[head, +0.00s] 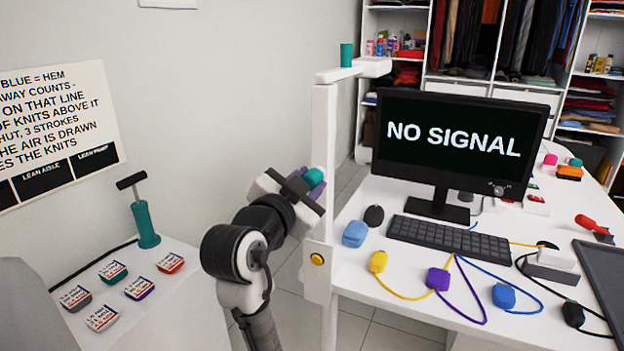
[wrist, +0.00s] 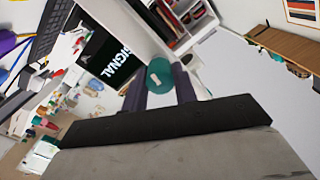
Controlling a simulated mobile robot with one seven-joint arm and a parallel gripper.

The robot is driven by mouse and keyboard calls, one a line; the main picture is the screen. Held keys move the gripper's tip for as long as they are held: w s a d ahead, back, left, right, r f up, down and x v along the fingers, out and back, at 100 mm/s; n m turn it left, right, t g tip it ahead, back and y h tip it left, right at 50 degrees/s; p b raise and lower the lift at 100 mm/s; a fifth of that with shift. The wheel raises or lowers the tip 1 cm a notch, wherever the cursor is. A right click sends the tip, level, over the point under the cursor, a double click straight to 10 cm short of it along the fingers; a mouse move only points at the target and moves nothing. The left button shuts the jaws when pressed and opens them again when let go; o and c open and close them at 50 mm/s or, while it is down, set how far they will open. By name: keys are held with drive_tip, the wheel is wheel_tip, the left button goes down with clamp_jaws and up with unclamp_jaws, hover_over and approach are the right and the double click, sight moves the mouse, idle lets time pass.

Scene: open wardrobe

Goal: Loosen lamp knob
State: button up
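A white upright post with a short arm, which looks like the lamp (head: 323,130), stands between the two tables in the head view. A teal knob (head: 313,178) is beside the post about halfway up. My gripper (head: 306,182) is at this knob, coming from the left. In the wrist view the round teal knob (wrist: 160,76), with a pale mark on its face, sits between the two dark fingers of my gripper (wrist: 160,85). The fingers appear to touch it on both sides. The knob's attachment to the post is hidden.
A teal cylinder (head: 346,55) is on top of the post. A monitor (head: 450,145), keyboard (head: 434,233) and several cabled coloured blocks stand on the right table. The left table holds a teal pump-like object (head: 145,225) and several labelled pads. Floor shows between the tables.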

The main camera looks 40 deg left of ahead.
drive_tip(key=shift+c, duration=0.9)
drive_tip(key=n+p, duration=0.3)
drive_tip(key=n, duration=0.1)
drive_tip(key=shift+r, duration=0.1)
clamp_jaws()
drive_tip(key=n+p, duration=0.3)
drive_tip(key=n, duration=0.1)
drive_tip(key=shift+n, duration=0.3)
drive_tip(key=n+p, duration=0.3)
drive_tip(key=n, duration=0.5)
drive_tip(key=shift+n+p, duration=0.3)
drive_tip(key=shift+p, duration=0.05)
drive_tip(key=o, duration=1.4)
unclamp_jaws()
drive_tip(key=shift+c, duration=0.2)
drive_tip(key=shift+s, duration=0.15)
drive_tip(key=v, duration=0.7)
drive_tip(key=shift+s, duration=0.4)
